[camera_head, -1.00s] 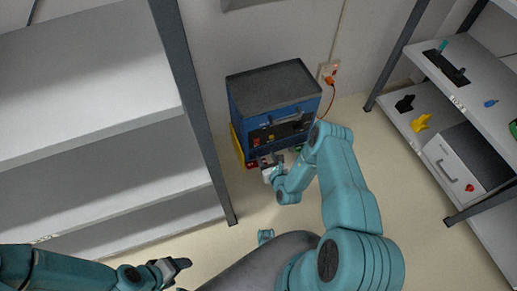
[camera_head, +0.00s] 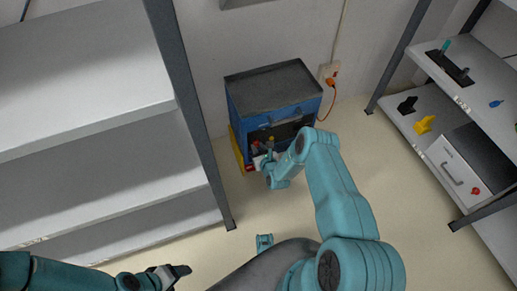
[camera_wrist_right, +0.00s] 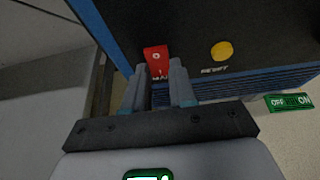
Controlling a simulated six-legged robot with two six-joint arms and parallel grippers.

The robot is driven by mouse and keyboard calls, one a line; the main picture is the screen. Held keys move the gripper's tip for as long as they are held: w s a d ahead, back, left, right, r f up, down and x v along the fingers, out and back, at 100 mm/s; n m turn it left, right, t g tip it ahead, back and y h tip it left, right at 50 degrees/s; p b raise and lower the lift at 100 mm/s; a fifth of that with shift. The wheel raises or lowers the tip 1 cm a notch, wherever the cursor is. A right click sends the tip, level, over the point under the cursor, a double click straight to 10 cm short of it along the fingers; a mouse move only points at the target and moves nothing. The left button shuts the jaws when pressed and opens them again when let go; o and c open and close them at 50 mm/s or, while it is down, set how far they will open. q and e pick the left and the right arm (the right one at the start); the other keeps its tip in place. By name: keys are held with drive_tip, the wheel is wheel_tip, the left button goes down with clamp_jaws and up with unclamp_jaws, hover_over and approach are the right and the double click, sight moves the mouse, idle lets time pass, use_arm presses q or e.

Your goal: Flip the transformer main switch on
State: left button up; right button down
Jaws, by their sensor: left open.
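The transformer is a blue box with a dark top (camera_head: 272,85), standing on the floor against the wall. In the right wrist view its red rocker switch (camera_wrist_right: 156,58), marked O and I, sits on the dark front panel above a partly hidden label starting "MA". My right gripper (camera_wrist_right: 158,75) has its fingers apart, with the tips at the switch's lower left and right; whether they touch it is unclear. In the head view my right gripper (camera_head: 262,161) is at the box's lower front. My left gripper (camera_head: 180,273) is open and empty, low in the picture, far from the box.
A yellow button (camera_wrist_right: 222,50) labelled RESET is right of the switch. An orange plug (camera_head: 331,82) sits in the wall socket. Shelves stand left (camera_head: 80,75) and right (camera_head: 480,85). Floor between them is mostly clear.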

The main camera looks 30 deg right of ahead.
drive_tip(key=shift+f+b, duration=0.25)
drive_tip(key=shift+b, duration=0.05)
drive_tip(key=t+b, duration=0.1)
drive_tip(key=t+h+b, duration=0.1)
drive_tip(key=t+b, duration=0.1)
drive_tip(key=shift+f, duration=0.3)
drive_tip(key=shift+r, duration=0.15)
drive_tip(key=c, duration=0.9)
unclamp_jaws()
